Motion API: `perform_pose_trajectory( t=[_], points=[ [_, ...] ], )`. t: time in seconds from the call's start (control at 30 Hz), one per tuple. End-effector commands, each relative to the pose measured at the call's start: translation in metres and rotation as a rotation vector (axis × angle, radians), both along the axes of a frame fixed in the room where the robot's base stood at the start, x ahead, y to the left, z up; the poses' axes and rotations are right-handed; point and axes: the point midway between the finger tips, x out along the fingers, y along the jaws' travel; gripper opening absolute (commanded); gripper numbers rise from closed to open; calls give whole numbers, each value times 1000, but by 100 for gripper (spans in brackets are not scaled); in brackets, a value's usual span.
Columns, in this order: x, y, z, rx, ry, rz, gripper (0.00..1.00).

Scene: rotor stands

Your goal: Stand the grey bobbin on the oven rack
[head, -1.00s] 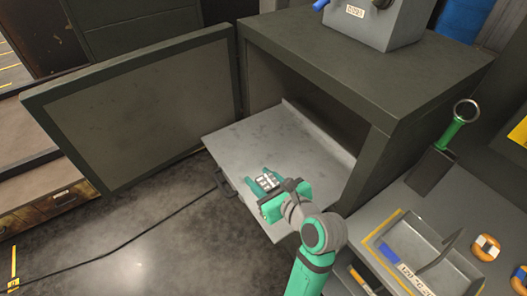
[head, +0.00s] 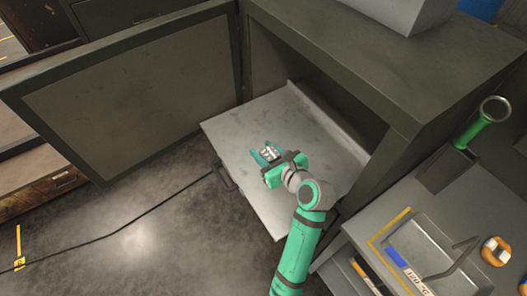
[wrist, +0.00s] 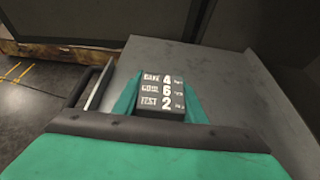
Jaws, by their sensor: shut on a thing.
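My gripper (head: 267,153) is shut on the grey bobbin (wrist: 161,93), which shows as a dark grey block with white printed rows ending in 4, 6 and 2. In the head view the bobbin (head: 269,152) appears small between the teal fingers. The oven rack (head: 238,130) is a flat grey plate standing out of the open oven, with a dark handle at its front edge. The gripper and bobbin are over the rack, inside its front edge. Whether the bobbin's underside touches the rack is hidden. The rack (wrist: 235,80) also shows bare in the wrist view.
The oven door (head: 130,85) stands open at the left. The oven body (head: 400,65) rises behind and right of the rack. A bench with a grey tray (head: 432,245) and a green-handled tool (head: 482,122) is at the right. A cable (head: 140,213) crosses the floor.

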Motion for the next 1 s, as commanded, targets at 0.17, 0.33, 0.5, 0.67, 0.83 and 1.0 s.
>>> perform_pose_trajectory(
  t=[0.17, 0.33, 0.5, 0.67, 0.83, 1.0],
  points=[
    [3, 0, -8, 0, 0, 0, 7],
    [3, 1, -32, 1, 2, 1, 7],
    [4, 1, -41, 0, -3, 1, 7],
    [4, 0, -41, -1, -3, 0, 7],
    [4, 0, -44, 0, -1, -1, 45],
    [4, 1, -44, 0, -1, 0, 56]
  ],
)
